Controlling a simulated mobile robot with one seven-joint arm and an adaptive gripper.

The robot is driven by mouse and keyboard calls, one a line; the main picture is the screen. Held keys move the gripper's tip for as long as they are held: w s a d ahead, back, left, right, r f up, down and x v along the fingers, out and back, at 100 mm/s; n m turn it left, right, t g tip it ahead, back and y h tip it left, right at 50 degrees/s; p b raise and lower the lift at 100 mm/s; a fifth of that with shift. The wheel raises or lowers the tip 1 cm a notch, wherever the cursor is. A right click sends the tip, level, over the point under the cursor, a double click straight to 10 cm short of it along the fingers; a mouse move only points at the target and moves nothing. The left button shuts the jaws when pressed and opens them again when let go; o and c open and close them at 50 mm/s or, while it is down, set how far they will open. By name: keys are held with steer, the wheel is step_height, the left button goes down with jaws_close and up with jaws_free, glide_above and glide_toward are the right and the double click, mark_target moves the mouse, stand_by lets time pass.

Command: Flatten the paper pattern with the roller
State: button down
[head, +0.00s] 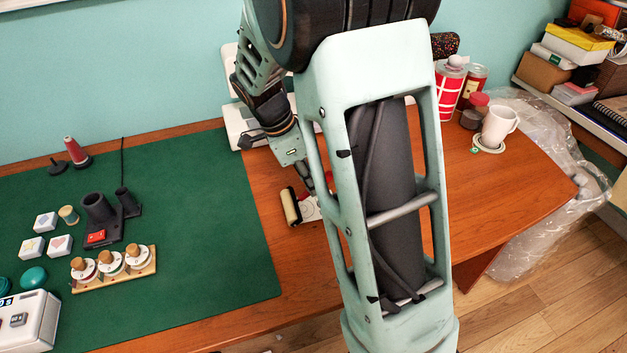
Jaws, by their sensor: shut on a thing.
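The roller (291,207) has a cream cylinder with dark ends. It lies low over the brown wooden table, just right of the green mat. The paper pattern (311,209) shows as a small white patch with red marks, right beside the cylinder. Most of the paper is hidden behind my arm. My gripper (309,182) points down and is shut on the roller, just behind the cylinder. The handle is mostly hidden by the gripper and arm. I cannot tell whether the cylinder touches the paper.
The green mat (200,270) holds a rack of wooden-topped spools (113,267), dark cylindrical holders (98,208) and small white boxes. A white mug (498,126) on a coaster and red-patterned cans (450,88) stand at the right. The table's front right is clear.

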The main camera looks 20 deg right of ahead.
steer(key=shift+r+p, duration=1.85)
steer(key=shift+r, duration=1.2)
